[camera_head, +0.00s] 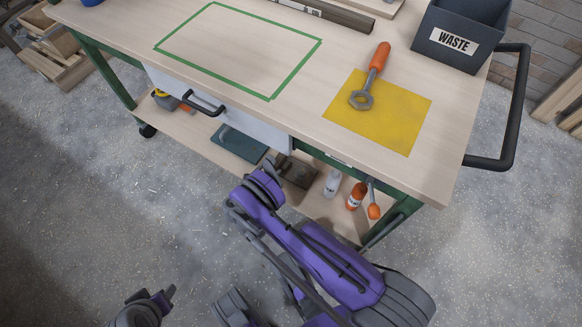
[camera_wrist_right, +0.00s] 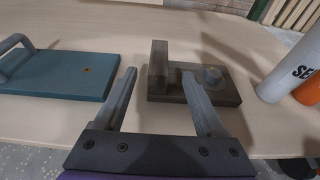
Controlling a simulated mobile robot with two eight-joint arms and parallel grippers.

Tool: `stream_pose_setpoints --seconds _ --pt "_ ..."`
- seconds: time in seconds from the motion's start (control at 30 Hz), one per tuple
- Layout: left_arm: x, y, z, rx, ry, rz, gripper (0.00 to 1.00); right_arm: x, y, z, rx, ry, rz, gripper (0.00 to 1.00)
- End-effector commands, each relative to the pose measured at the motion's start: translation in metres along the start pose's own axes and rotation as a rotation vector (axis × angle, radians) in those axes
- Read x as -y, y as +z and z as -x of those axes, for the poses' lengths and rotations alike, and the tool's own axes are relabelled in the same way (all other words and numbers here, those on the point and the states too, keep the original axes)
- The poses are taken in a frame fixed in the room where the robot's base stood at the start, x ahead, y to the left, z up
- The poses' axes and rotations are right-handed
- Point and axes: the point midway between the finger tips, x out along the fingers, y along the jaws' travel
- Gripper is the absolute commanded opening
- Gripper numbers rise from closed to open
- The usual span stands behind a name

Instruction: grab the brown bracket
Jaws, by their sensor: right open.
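The brown bracket (camera_head: 298,172) lies on the lower shelf of the workbench, partly covered by my right arm in the head view. In the right wrist view the bracket (camera_wrist_right: 220,90) shows a flat base, an upright block at its left and a round grey piece on the base. My right gripper (camera_wrist_right: 159,74) is open and empty. In that view its fingers lie either side of the upright block, the right finger overlapping the base; contact cannot be told. My left gripper (camera_head: 155,300) is at the bottom left of the head view, away from the bench; its jaws are unclear.
A teal flat tool (camera_wrist_right: 60,75) lies left of the bracket. A white bottle (camera_wrist_right: 290,68) and an orange one (camera_wrist_right: 310,92) stand to its right. The bench top (camera_head: 225,110) overhangs the shelf (camera_head: 190,140). A drawer handle (camera_head: 203,104) sticks out at the front.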

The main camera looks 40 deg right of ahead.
Motion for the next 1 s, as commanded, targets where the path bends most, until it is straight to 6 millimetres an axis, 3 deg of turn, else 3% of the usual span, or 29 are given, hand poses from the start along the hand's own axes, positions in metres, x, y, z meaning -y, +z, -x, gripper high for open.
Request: stream_pose_setpoints --seconds 0.1,0.37,0.6,0.87,1.0 --pt "0.000 0.001 -0.004 0.000 0.000 0.000 0.50 0.000 -0.001 -0.022 0.000 -0.003 -0.002 0.72" --pt "0.000 0.002 -0.009 0.001 0.000 0.000 0.50 -0.001 0.002 -0.043 -0.001 -0.001 -0.003 0.72" --pt "0.000 0.003 -0.017 -0.001 0.000 0.000 0.50 -0.001 0.006 -0.079 -0.001 -0.002 -0.003 0.72" --pt "0.000 0.003 -0.017 -0.001 0.000 0.000 0.50 -0.002 0.006 -0.084 -0.002 0.001 -0.002 0.72" --pt "0.000 0.003 -0.017 -0.001 0.000 0.000 0.50 -0.002 0.006 -0.084 -0.002 0.001 -0.003 0.51"
